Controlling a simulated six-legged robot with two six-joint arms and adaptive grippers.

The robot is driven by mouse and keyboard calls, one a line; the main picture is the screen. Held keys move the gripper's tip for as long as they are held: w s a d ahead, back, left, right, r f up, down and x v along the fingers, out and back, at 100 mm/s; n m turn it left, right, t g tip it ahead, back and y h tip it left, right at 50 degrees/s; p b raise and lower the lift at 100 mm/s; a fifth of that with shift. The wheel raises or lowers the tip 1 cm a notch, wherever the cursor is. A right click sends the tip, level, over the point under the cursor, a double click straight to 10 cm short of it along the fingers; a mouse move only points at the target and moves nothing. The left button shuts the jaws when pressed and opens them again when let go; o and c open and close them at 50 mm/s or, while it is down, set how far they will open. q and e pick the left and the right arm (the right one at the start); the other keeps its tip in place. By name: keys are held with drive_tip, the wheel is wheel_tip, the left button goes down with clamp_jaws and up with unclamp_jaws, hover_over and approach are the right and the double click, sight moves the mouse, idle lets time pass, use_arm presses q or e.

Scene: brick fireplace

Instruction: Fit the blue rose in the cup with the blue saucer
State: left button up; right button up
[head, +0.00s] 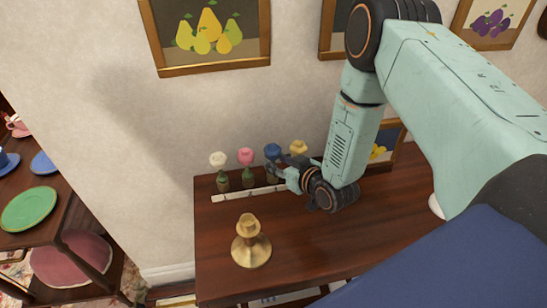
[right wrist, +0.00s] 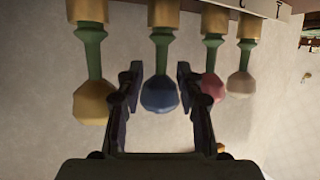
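The blue rose (head: 273,152) stands upright on the dark wooden table, in a row with white, pink and yellow roses. My right gripper (head: 280,170) reaches it from the table side. In the right wrist view, which is upside down, the blue rose (right wrist: 160,94) is between the two spread fingers of the right gripper (right wrist: 159,75), with gaps on both sides. A blue cup on a blue saucer (head: 8,161) is partly cut off at the left edge of the head view. My left gripper is out of view.
The pink rose (right wrist: 209,88) and yellow rose (right wrist: 92,103) stand close beside the fingers. A brass candlestick (head: 251,243) stands at the table's front left. The left shelf holds a green plate (head: 28,208) and a blue plate (head: 43,163). The wall is close behind.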

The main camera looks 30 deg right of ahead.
drive_tip(key=x, duration=0.3)
drive_tip(key=shift+a, duration=0.25)
drive_tip(key=shift+s+d+r, duration=0.1)
drive_tip(key=shift+s+d, duration=0.2)
drive_tip(key=shift+d, duration=0.05)
drive_tip(key=shift+c, duration=0.5)
drive_tip(key=shift+w+a, duration=0.25)
drive_tip(key=shift+a, duration=0.05)
drive_tip(key=c, duration=0.6)
drive_tip(key=shift+s+d, duration=0.15)
drive_tip(key=shift+d, duration=0.05)
clamp_jaws()
drive_tip(key=shift+a, duration=0.15)
